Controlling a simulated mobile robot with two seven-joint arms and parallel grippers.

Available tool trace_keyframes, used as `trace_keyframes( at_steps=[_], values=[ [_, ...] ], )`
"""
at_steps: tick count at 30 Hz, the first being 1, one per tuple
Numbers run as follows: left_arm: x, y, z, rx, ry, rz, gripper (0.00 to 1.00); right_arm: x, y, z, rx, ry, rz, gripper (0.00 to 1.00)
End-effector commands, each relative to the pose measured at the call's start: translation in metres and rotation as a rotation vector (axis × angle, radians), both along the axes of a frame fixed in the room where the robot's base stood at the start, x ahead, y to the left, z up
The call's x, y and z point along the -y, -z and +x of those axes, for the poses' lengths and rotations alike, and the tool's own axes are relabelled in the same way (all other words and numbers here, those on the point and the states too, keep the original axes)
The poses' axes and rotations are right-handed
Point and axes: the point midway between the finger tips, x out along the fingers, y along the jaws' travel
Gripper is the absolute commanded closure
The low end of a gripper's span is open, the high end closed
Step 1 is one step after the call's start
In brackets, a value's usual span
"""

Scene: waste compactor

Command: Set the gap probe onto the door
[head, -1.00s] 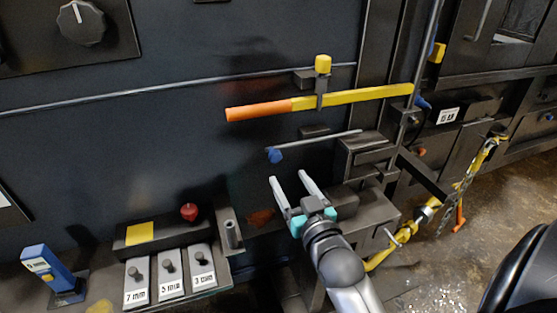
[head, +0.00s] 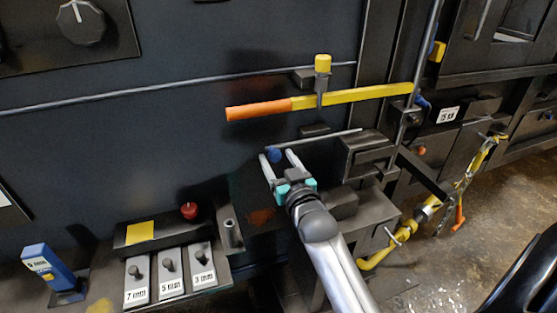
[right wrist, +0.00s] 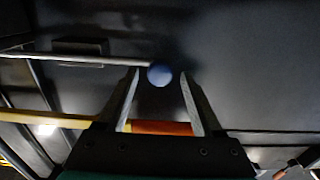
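My right gripper (head: 277,156) is open in the head view, with its two pale fingers at a blue ball knob (head: 273,155) on the end of a thin metal rod (head: 325,141). In the right wrist view the knob (right wrist: 160,75) lies between the open fingertips (right wrist: 160,80), with a gap on each side. A blue device with a white label (head: 46,266), possibly the gap probe, stands tilted in a black holder at the lower left. Which panel is the door is not clear; a large dark panel (head: 190,150) fills the background. My left gripper is not in view.
Three grey blocks marked 7 mm (head: 137,281), 5 mm (head: 170,273) and 3 mm (head: 202,268) sit on a shelf near a red knob (head: 189,210). An orange and yellow bar (head: 320,101) runs above the gripper. A black box (head: 370,157) juts out to its right.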

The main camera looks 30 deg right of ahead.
Motion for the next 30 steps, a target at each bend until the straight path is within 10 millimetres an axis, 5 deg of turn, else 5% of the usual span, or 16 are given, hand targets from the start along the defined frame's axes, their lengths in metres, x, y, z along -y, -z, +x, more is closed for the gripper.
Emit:
trace_keyframes(
  at_steps=[17, 30],
  values=[
    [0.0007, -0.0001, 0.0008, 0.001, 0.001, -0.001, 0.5, -0.0001, 0.0, -0.0003, 0.0, 0.0, 0.0, 0.98],
    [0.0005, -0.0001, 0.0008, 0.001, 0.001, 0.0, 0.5, -0.0001, 0.0001, -0.0004, 0.0, 0.0, 0.0, 1.0]
  ],
)
